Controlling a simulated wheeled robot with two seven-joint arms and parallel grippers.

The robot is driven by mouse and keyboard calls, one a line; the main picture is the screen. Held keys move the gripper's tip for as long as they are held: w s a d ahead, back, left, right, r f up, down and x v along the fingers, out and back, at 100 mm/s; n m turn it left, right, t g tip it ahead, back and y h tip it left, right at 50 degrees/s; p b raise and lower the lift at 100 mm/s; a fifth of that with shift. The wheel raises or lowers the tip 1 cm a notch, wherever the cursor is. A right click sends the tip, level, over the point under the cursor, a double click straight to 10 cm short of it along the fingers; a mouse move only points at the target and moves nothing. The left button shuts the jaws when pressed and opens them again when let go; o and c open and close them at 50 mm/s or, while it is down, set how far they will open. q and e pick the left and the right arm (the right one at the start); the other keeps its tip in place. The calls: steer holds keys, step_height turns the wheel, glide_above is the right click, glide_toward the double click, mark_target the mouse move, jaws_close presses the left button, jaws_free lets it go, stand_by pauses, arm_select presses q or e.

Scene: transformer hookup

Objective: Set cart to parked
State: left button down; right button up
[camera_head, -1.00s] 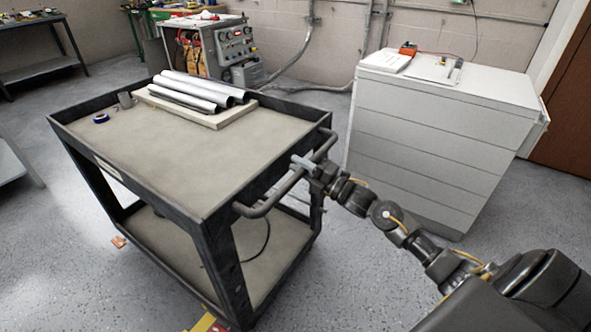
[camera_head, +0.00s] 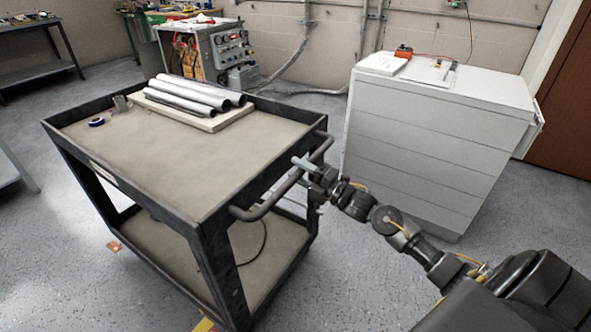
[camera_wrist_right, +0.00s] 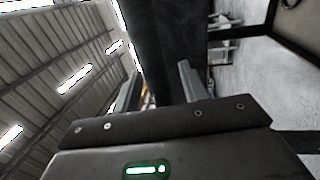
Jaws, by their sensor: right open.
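The cart (camera_head: 190,160) is a dark-framed two-shelf trolley with beige shelves, standing left of centre in the head view. Its grey tubular handle (camera_head: 268,207) runs along the near right end. My right gripper (camera_head: 309,177) is at the handle's far half, with its jaws spread, one finger above the bar and one below it. In the right wrist view, the open fingers (camera_wrist_right: 158,88) stand either side of a wide dark part of the cart. I cannot tell whether they touch the handle. My left gripper is not in view.
Silver tubes (camera_head: 190,95) on a board and a blue tape roll (camera_head: 96,122) lie on the cart's top. A yellow floor marking (camera_head: 205,325) shows below the cart.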

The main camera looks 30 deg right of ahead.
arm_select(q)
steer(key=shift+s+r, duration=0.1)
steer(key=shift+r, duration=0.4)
arm_select(e)
steer(key=v, duration=0.9)
steer(key=shift+s, duration=0.25)
steer(key=shift+d, duration=0.15)
